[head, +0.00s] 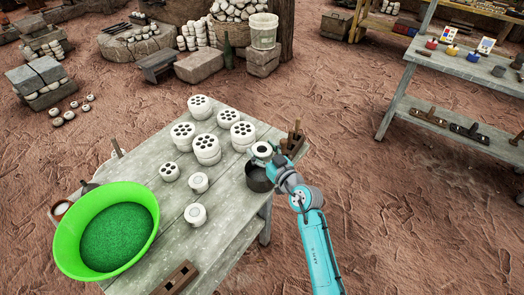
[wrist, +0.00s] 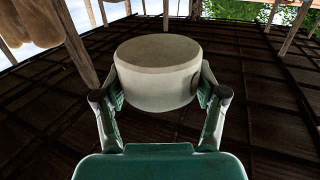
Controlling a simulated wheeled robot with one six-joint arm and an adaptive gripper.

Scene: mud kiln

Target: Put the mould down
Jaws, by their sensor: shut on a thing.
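My gripper (wrist: 160,92) is shut on the mould (wrist: 158,68), a round, pale, drum-shaped piece, with one finger on each side of it in the wrist view. In the head view the held mould (head: 262,149) shows white with a dark middle, at the right edge of the grey table (head: 232,240). It appears to be above a dark round pot (head: 258,179), which my wrist partly hides. I cannot tell the height between them.
Several white pieces with dark holes (head: 205,147) stand on the table. Two small white pieces (head: 195,214) stand nearer. A green basin (head: 63,243) fills the left end. A wooden piece (head: 293,140) stands at the right corner. The front right tabletop is mostly clear.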

